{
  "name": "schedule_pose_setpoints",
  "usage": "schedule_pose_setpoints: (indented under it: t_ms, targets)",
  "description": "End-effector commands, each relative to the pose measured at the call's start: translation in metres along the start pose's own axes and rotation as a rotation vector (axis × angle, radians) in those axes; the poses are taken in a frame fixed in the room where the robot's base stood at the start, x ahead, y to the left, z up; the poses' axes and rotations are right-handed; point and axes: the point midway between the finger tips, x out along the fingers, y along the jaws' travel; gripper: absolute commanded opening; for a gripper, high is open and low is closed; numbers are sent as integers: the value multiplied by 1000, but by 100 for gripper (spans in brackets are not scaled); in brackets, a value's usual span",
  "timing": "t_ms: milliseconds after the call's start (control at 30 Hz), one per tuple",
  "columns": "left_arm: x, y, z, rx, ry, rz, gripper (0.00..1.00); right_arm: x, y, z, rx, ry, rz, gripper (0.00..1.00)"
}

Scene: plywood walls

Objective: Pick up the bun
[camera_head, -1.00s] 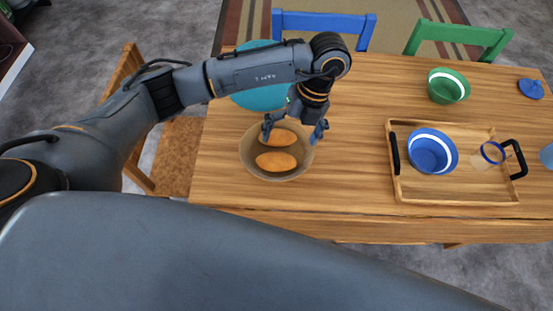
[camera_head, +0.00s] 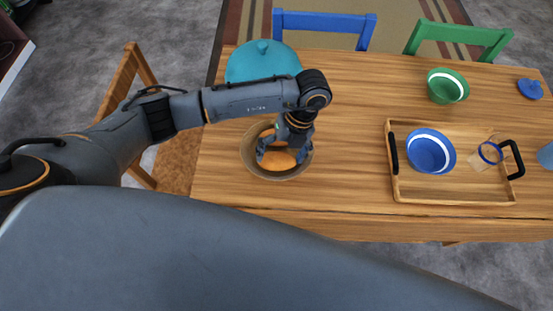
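Two orange-brown buns lie in a tan bowl (camera_head: 250,168) on the wooden table. The front bun (camera_head: 278,161) shows between the fingers of my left gripper (camera_head: 281,158). The rear bun (camera_head: 266,134) is mostly hidden behind the gripper. My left gripper points down into the bowl with its fingers spread, one on each side of the front bun. I cannot tell whether the fingers touch it. My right gripper is not in view.
A teal lidded pot (camera_head: 262,62) stands behind the bowl. A wooden tray (camera_head: 425,188) to the right holds a blue bowl (camera_head: 431,151) and a clear cup (camera_head: 489,154). A green bowl (camera_head: 447,86) stands behind it. The table between bowl and tray is clear.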

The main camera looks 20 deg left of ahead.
Motion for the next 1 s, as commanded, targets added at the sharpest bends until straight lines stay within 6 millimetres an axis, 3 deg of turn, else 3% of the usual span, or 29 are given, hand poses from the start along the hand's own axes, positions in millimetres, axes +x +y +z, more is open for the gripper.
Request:
schedule_pose_setpoints:
  t_ms: [33, 133, 467, 533, 600, 733, 867, 1000]
  targets:
    - [0, 0, 0, 0, 0, 0, 71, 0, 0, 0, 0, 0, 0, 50]
    - [0, 0, 0, 0, 0, 0, 51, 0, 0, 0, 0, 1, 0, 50]
    - [-1, 0, 0, 0, 1, 0, 51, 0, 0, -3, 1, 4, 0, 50]
    - [-5, 1, -1, 0, 1, 0, 45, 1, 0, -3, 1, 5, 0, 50]
    - [-10, 3, -1, 0, 1, -1, 32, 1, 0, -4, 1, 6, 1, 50]
    - [-28, 8, -3, 0, -2, -2, 31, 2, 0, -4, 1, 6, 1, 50]
    - [-46, 13, -26, 7, -2, -3, 31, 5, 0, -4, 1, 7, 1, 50]
    - [-78, 21, -56, 7, -7, -4, 31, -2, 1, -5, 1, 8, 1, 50]
